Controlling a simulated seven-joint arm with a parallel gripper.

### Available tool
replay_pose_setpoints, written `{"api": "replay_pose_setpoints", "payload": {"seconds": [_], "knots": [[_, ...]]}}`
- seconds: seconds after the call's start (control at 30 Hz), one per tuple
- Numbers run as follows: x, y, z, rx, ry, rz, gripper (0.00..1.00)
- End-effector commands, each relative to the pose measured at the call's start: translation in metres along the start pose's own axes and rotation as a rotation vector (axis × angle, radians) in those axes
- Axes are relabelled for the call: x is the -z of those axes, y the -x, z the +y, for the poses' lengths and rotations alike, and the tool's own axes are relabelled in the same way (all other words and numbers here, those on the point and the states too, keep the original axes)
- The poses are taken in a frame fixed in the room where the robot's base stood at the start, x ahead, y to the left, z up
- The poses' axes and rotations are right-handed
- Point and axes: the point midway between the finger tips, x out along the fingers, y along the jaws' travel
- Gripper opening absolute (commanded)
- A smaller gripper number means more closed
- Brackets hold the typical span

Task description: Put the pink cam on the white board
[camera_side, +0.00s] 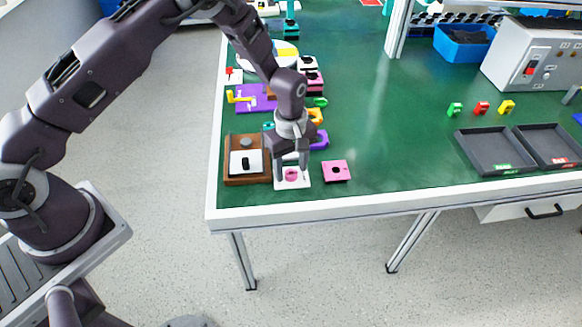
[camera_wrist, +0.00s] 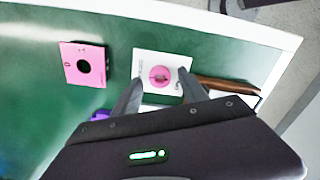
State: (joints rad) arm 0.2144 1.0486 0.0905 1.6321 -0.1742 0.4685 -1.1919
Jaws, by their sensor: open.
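The pink cam (camera_side: 291,174) is a small round piece lying on the white board (camera_side: 303,184) near the table's front edge. In the wrist view the pink cam (camera_wrist: 160,76) sits near the middle of the white board (camera_wrist: 147,60), with a slot or ridge across its top. My gripper (camera_side: 291,168) points down over the board; in the wrist view its two fingers (camera_wrist: 156,84) are spread, one toward each side of the cam. The fingers look apart from the cam. Whether the cam is fully seated cannot be told.
A pink plate with a dark hole (camera_side: 336,171) lies right of the board. A brown wooden box with a white panel (camera_side: 247,161) stands close on the left. A purple piece (camera_side: 319,140) is behind. Dark trays (camera_side: 490,158) stand far right; the table's middle is clear.

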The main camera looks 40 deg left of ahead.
Motion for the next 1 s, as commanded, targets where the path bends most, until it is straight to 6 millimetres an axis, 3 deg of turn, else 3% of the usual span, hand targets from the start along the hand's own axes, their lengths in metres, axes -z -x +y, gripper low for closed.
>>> {"api": "replay_pose_setpoints", "payload": {"seconds": [0.4,0.8,0.87,0.97,1.0], "knots": [[0.0,0.101,0.001,-0.004,-0.001,0.001,0.51],[0.001,0.128,-0.002,-0.011,-0.015,-0.001,0.51],[0.001,0.151,-0.008,-0.037,-0.061,-0.003,0.51],[0.002,0.216,-0.036,-0.111,-0.208,0.004,0.51],[0.001,0.244,-0.054,-0.145,-0.288,0.016,0.51]]}}
